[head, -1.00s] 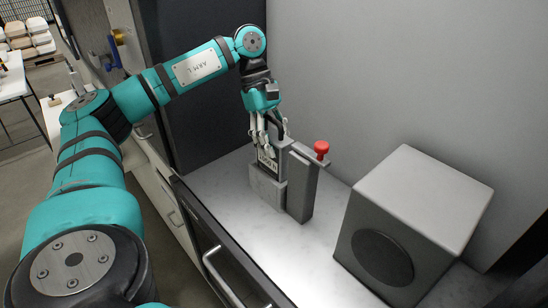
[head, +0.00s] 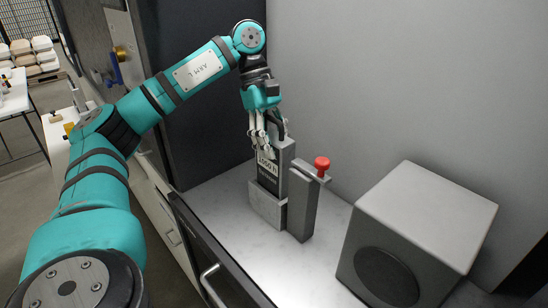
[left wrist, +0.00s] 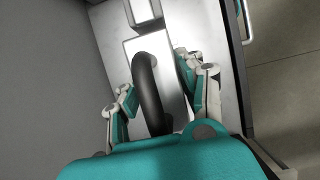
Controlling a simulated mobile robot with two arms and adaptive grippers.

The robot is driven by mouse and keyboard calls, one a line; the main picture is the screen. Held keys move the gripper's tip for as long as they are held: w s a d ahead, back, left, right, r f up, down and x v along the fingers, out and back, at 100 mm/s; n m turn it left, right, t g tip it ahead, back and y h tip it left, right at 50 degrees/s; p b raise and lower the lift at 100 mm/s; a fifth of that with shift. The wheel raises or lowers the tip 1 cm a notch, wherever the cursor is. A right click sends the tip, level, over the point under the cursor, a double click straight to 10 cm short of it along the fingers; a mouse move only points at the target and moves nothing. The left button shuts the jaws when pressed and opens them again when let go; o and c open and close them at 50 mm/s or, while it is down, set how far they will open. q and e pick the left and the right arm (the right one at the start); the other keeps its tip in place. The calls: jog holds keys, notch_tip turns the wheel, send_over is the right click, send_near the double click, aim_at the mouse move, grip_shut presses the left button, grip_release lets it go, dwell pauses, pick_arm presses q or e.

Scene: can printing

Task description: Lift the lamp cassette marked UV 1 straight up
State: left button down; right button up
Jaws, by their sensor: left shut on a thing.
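The lamp cassette (head: 270,181) is a grey upright box with a dark front and a pale label, whose lettering I cannot read clearly. Its lower end is within a grey slotted holder (head: 267,208), and a tall part of it stands above the holder. My left gripper (head: 265,138) is shut on the cassette's black handle at the top. In the left wrist view the arched handle (left wrist: 148,88) lies between the two sets of fingers (left wrist: 160,95). My right gripper is out of view.
A grey post (head: 302,205) with a red knob (head: 322,163) stands right beside the holder. A large grey box with a dark round face (head: 420,225) stands to the right. The pale counter (head: 330,225) is clear between them. Walls close in behind and left.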

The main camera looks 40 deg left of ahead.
pick_arm(q)
notch_tip(320, 180, up, 3)
jog(key=shift+d+r+b, duration=0.1)
jog(key=shift+r+b, duration=0.05)
jog(key=shift+b, duration=0.2)
notch_tip(320, 180, up, 5)
jog(key=shift+f+p, duration=0.1)
jog(key=shift+p, duration=1)
jog(key=shift+s, duration=0.3)
jog(key=s+a, duration=0.1)
jog(key=s, duration=1.6)
jog(key=shift+s+a, duration=0.2)
jog(key=shift+a, duration=0.15)
jog(key=shift+f, duration=0.1)
